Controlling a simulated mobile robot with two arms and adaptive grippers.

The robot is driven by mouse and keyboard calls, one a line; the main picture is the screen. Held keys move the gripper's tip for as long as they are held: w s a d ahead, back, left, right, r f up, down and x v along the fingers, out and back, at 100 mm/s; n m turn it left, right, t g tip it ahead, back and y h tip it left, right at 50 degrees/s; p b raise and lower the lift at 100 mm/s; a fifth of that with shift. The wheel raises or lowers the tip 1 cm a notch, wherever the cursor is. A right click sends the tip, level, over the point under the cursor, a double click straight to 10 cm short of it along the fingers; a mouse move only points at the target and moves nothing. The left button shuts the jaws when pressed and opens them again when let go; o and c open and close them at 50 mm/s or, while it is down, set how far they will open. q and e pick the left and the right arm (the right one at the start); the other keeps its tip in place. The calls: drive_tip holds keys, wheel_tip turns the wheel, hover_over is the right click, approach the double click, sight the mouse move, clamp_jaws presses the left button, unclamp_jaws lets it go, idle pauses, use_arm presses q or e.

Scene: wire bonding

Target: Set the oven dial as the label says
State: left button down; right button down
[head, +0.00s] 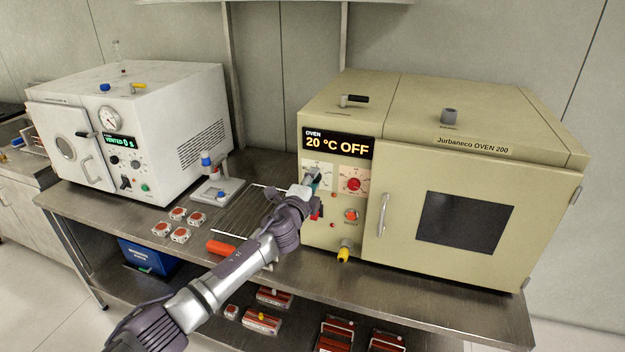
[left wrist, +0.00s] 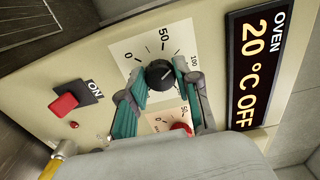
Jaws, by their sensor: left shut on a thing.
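The beige oven (head: 560,240) stands at the right of the bench, its display (head: 337,145) reading "OVEN 20 °C OFF". My left gripper (head: 312,181) is at the oven's left dial, which it mostly hides in the head view. In the left wrist view the teal fingers of my left gripper (left wrist: 155,83) lie on both sides of the black dial (left wrist: 160,74) and are shut on it. The dial's scale plate (left wrist: 138,53) shows 0, 50 and 100. A red dial (head: 354,185) is just right of it. My right gripper is not in view.
A red switch (left wrist: 65,105) marked ON is near the dial. A yellow-tipped fitting (head: 343,255) sticks out below the panel. A white vacuum oven (head: 190,110) stands at the left. Between them are a wire rack (head: 240,215) and several small red-topped blocks (head: 179,235).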

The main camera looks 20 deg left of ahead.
use_arm(q)
drive_tip(key=m+p, duration=0.3)
drive_tip(key=m, duration=0.9)
drive_tip(key=shift+d+f+m, duration=0.1)
drive_tip(key=shift+m, duration=0.2)
idle(0.4)
drive_tip(key=c, duration=0.9)
unclamp_jaws()
drive_tip(key=shift+o, duration=0.5)
